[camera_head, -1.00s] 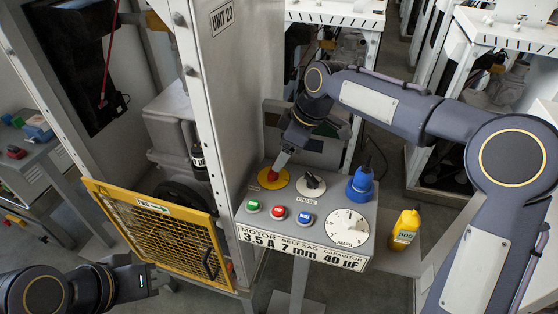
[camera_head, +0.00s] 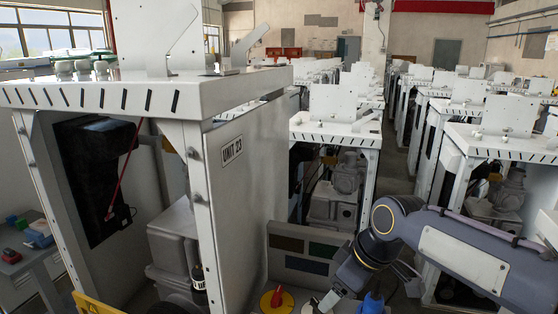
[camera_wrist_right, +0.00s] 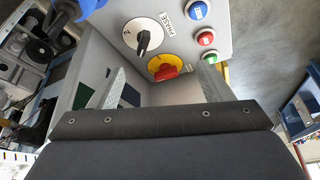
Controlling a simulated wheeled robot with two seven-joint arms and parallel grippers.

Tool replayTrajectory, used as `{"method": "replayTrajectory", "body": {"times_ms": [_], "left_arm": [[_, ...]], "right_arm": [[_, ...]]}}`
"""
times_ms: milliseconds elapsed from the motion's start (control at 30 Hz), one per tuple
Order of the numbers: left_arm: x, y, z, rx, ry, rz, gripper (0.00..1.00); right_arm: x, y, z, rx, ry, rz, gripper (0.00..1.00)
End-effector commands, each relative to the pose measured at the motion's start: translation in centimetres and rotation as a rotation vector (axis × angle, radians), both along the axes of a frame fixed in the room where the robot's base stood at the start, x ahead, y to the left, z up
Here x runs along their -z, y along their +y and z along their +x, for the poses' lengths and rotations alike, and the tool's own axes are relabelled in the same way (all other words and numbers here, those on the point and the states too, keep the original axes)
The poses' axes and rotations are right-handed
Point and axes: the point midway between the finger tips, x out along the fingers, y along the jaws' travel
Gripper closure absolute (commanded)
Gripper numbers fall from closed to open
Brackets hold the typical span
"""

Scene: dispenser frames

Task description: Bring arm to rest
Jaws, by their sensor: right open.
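My right arm comes in from the right in the head view. Its gripper (camera_head: 326,303) hangs low over the control panel, right of the red switch handle (camera_head: 277,296) on its yellow disc. In the right wrist view the gripper (camera_wrist_right: 160,72) is open, its two fingers apart with nothing between them. The red and yellow switch (camera_wrist_right: 165,68) lies beyond the fingertips. The black phase knob (camera_wrist_right: 147,38) on its white dial is beside it. My left gripper is out of the picture.
The tall cabinet marked Unit 23 (camera_head: 243,190) stands left of the arm. A blue object (camera_head: 372,304) is close to the right gripper. Blue, red and green buttons show on the panel (camera_wrist_right: 192,75) in the wrist view. Rows of white machines fill the background.

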Motion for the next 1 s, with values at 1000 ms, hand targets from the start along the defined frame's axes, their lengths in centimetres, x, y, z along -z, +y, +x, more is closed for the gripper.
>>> {"method": "replayTrajectory", "body": {"times_ms": [1000], "left_arm": [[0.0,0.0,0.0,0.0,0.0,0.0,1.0]], "right_arm": [[7.2,-8.6,-21.6,0.953,0.09,0.379,0.27]]}}
